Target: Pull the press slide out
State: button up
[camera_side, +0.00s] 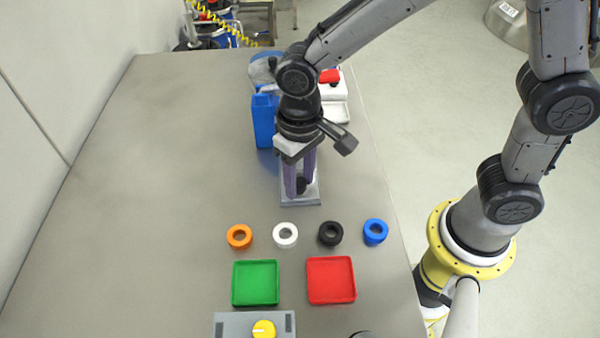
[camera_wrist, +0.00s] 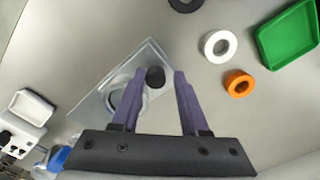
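The press slide (camera_side: 287,202) seems to be the light grey plate beneath my gripper, partly hidden by it in the side view. A round black knob (camera_side: 301,186) stands at its near end. In the wrist view the plate (camera_wrist: 92,102) looks pale and glassy, with a ring shape on it, and the knob (camera_wrist: 155,77) shows between my fingertips. My gripper (camera_side: 299,188) points down, its purple fingers on either side of the knob. In the wrist view my gripper (camera_wrist: 160,74) is open, with a gap between the knob and the right finger. Contact cannot be told.
Orange (camera_side: 239,236), white (camera_side: 285,234), black (camera_side: 330,233) and blue (camera_side: 375,231) rings lie in front of the plate. Green (camera_side: 255,283) and red (camera_side: 331,280) trays sit nearer. A blue bottle (camera_side: 264,121) stands behind left. The table's left side is clear.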

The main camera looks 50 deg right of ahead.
jog(key=shift+d, duration=0.1)
jog(key=shift+w+r, duration=0.1)
jog(key=shift+r, duration=0.35)
notch_tip(320, 180, up, 13)
dwell(0.5)
jog(key=s+d+r+m+t, duration=0.1)
jog(key=d+r+m, duration=0.1)
jog(key=d+r, duration=0.3)
jog(key=s+d+f+n+t, duration=0.2)
jog(key=s+d+f+t, duration=0.2)
jog(key=s+d, duration=0.8)
notch_tip(320, 180, down, 2)
jog(key=shift+s+t, duration=0.15)
jog(key=shift+t, duration=0.15)
